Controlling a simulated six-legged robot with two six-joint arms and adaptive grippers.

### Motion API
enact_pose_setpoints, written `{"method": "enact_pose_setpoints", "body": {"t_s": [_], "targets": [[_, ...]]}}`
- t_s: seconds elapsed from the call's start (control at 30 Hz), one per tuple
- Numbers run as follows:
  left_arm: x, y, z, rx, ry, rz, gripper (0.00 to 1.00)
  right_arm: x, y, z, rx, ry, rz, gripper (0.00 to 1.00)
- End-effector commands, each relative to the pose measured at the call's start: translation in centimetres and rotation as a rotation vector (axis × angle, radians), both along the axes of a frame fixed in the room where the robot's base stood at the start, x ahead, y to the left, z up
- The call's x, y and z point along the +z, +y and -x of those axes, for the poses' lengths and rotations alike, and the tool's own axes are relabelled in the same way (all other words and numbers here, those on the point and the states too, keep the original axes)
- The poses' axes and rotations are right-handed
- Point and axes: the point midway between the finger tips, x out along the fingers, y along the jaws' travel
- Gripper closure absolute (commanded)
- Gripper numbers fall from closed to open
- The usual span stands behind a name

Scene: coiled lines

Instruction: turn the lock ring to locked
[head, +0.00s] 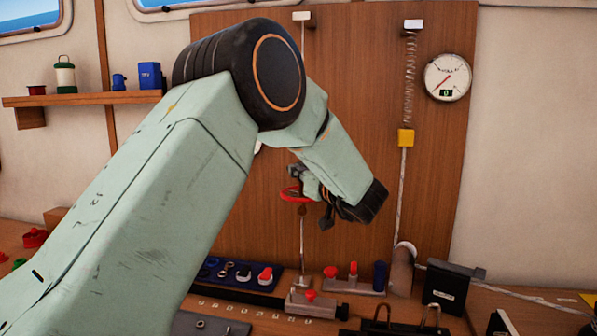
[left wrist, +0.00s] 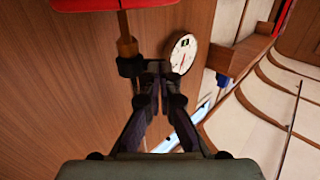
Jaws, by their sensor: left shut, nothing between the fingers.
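A red hanging piece (head: 291,194) is on the vertical line in front of the wooden panel, partly hidden by my left gripper. In the left wrist view its red body (left wrist: 110,4) is cut off by the top edge. A brass-brown stem (left wrist: 126,42) and a dark collar (left wrist: 131,66) sit below it. I cannot tell which part is the lock ring, or whether it is locked. My left gripper (head: 295,171) is beside the red piece. In the wrist view its fingertips (left wrist: 153,68) are together, empty, just right of the collar; contact is unclear.
A second line with a spring (head: 408,85) and a yellow block (head: 405,137) hangs to the right, near a round gauge (head: 447,77). Below stand a blue tool tray (head: 213,266), red-topped fittings (head: 353,270) and a black box (head: 447,287). A shelf (head: 85,98) is at left.

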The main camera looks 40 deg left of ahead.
Motion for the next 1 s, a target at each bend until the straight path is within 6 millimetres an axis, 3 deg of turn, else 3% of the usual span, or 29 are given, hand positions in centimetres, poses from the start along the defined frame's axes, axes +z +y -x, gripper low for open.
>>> {"method": "enact_pose_setpoints", "body": {"t_s": [0.67, 1.0], "targets": [[0.1, 0.4, 0.2, -0.121, 0.000, 0.002, 1.00, 0.9, 0.0, 0.0, 0.000, 0.000, 0.000, 0.60], [0.2, 1.0, 0.0, -0.243, 0.001, 0.001, 1.00, 2.4, 0.0, 0.0, 0.000, 0.000, 0.000, 0.60]]}}
